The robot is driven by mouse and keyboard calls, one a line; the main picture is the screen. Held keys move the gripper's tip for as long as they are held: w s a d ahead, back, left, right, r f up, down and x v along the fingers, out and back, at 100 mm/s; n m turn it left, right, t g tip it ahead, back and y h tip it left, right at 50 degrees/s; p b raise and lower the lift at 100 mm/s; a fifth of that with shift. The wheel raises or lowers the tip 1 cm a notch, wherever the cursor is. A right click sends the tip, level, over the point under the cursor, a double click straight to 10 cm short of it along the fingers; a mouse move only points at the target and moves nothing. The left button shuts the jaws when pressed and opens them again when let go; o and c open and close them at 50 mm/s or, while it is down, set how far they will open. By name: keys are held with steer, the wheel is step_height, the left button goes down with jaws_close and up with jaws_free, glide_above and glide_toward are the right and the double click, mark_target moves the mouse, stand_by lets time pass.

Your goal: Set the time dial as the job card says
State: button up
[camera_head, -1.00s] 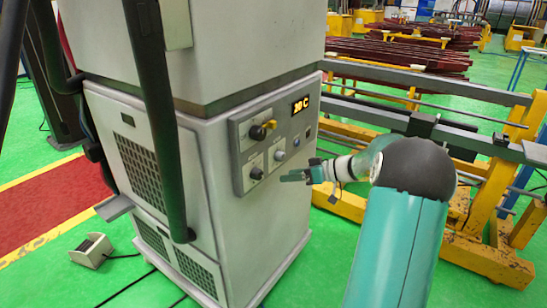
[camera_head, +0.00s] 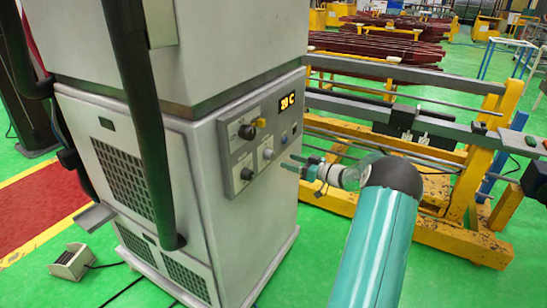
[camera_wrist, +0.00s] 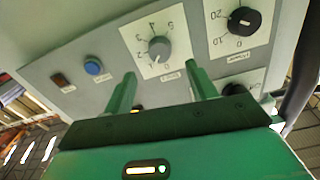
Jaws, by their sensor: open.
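The grey knob (camera_wrist: 159,49) sits on a white scale plate with numbers around it, in the wrist view. It also shows as the pale dial on the cabinet's panel in the head view (camera_head: 267,154). A black knob (camera_wrist: 243,20) with 10 and 20 on its scale is the lower-left dial in the head view (camera_head: 246,174). In the head view my gripper (camera_head: 292,162) is right of the panel. No job card is visible.
A blue button (camera_wrist: 93,66) and a dark red one (camera_wrist: 61,80) are beside the grey knob. A black-and-yellow switch (camera_head: 249,130) and a lit display (camera_head: 287,101) reading about 20 C are higher on the panel. A yellow-framed rack (camera_head: 430,215) stands behind my arm.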

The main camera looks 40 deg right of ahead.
mark_target(273, 156)
steer(key=x, duration=0.7)
steer(key=shift+w, duration=0.1)
steer(key=c, duration=1)
